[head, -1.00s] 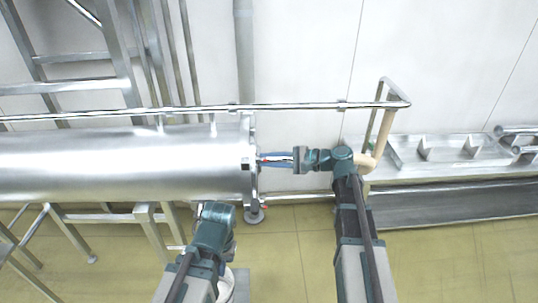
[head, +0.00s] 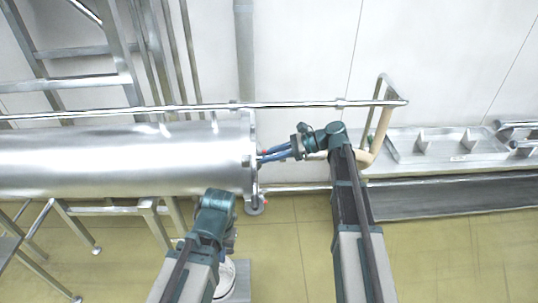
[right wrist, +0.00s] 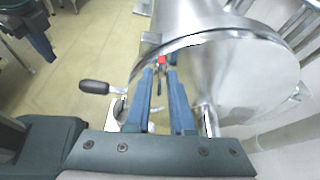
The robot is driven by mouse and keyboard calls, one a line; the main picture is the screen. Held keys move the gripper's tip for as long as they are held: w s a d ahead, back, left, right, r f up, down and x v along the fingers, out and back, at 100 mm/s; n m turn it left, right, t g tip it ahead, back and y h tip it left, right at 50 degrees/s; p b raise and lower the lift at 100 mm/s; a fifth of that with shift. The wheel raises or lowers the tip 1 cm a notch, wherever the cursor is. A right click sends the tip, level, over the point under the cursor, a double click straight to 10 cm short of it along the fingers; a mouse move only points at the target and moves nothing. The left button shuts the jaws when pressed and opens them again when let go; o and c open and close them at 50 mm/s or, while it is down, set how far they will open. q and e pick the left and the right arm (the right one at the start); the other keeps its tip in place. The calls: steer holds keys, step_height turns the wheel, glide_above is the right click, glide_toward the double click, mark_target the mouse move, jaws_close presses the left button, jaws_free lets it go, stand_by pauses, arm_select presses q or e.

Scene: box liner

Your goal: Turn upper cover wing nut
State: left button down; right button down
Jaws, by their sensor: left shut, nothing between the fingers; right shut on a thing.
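The steel tank (head: 120,160) lies on its side, its round end cover (right wrist: 245,85) facing my right arm. A small red-marked wing nut (right wrist: 161,60) is at the cover's rim. My right gripper (head: 265,155) reaches it from the right with blue fingers, sloping down to the left. In the right wrist view, the fingertips (right wrist: 161,68) are closed around the nut, which is mostly hidden between them. My left gripper (head: 231,240) is low in front of the tank, shut and empty, its fingers mostly hidden by my arm.
A black-knobbed handle (right wrist: 95,87) sticks out beside the cover. A steel rail (head: 300,104) runs above the tank, close over my right gripper. A steel bench (head: 450,165) stands at right, and a white container (head: 226,280) is on the floor below my left arm.

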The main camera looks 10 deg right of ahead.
steer(key=shift+m+g, duration=0.4)
steer(key=shift+m, duration=0.1)
stand_by(0.3)
steer(key=c, duration=1)
jaws_free()
steer(key=shift+p+v, duration=2.7)
steer(key=shift+v, duration=4.2)
